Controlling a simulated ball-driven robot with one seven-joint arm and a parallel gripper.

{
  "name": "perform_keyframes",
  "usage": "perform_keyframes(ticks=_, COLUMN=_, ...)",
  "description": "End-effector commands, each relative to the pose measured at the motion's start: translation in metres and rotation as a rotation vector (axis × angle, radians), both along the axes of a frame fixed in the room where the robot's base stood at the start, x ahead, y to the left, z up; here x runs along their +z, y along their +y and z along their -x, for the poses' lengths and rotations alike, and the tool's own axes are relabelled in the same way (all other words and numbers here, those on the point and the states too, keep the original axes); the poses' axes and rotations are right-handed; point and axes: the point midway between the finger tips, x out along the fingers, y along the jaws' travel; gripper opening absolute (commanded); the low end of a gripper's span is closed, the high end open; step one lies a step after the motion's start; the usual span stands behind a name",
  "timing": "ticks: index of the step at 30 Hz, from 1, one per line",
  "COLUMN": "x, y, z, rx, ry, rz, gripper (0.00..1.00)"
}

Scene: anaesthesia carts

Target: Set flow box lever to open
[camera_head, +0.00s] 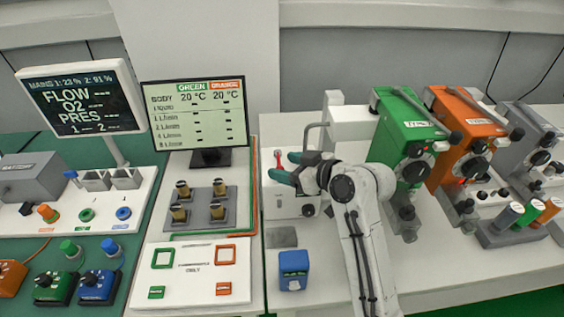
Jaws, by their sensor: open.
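A white box (280,208) with a dark round knob on its front stands on the white bench in the middle; I take it for the flow box. A small red-tipped lever (278,155) stands up at its top left. My gripper (281,165) reaches in from the right with its two teal fingers apart. The fingertips are at the lever in the picture, one on each side of its lower part. I cannot tell whether they touch it. My gripper and arm hide the right part of the box.
Green (399,130), orange (462,125) and grey (520,140) vaporizer-like units stand to the right. A small blue box (293,268) sits in front of the white box. A list monitor (196,115) stands to the left. Bare bench lies at the front right.

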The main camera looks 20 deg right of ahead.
Motion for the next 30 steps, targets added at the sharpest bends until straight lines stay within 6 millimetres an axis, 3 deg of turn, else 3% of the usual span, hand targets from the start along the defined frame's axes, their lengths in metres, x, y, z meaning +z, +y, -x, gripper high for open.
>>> perform_keyframes(ticks=6, x=-0.007, y=0.008, z=-0.015, rx=0.000, ry=-0.001, rz=0.000, gripper=0.65)
perform_keyframes(ticks=16, x=-0.008, y=0.009, z=-0.017, rx=-0.001, ry=-0.001, rz=0.000, gripper=0.64)
perform_keyframes(ticks=30, x=-0.008, y=0.009, z=-0.017, rx=0.001, ry=0.000, rz=0.000, gripper=0.19)
